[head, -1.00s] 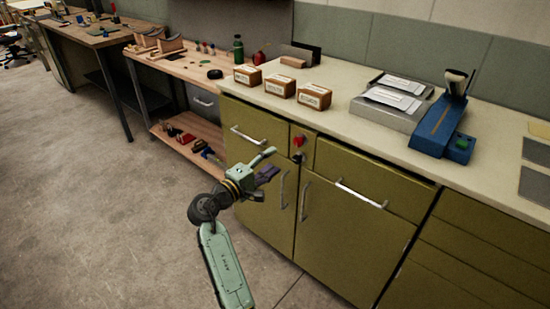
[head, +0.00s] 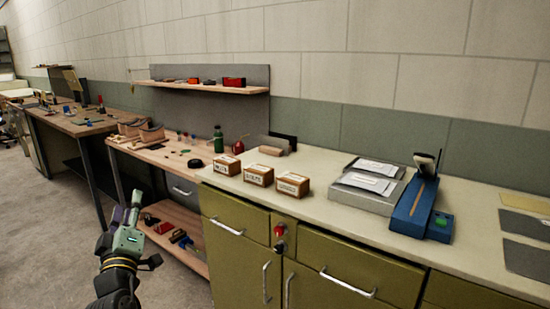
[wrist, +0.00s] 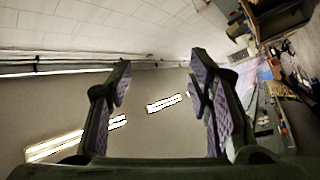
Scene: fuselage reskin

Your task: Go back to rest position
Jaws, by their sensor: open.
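My gripper (head: 125,215) is at the lower left of the head view, in front of the wooden bench and left of the olive cabinet (head: 236,262). It points up and touches nothing that I can see. In the wrist view my gripper (wrist: 160,85) has its two purple-padded fingers wide apart, with nothing between them. Behind the fingers that view shows the ceiling with lit lamps (wrist: 55,147) and a pale wall, with benches at the right, tilted.
The cream counter (head: 335,222) holds several small boxes (head: 258,175), a grey tray with papers (head: 365,190) and a blue device (head: 414,208). The wooden bench (head: 160,155) has a lower shelf (head: 180,218) with tools. Open floor (head: 40,220) lies at the left.

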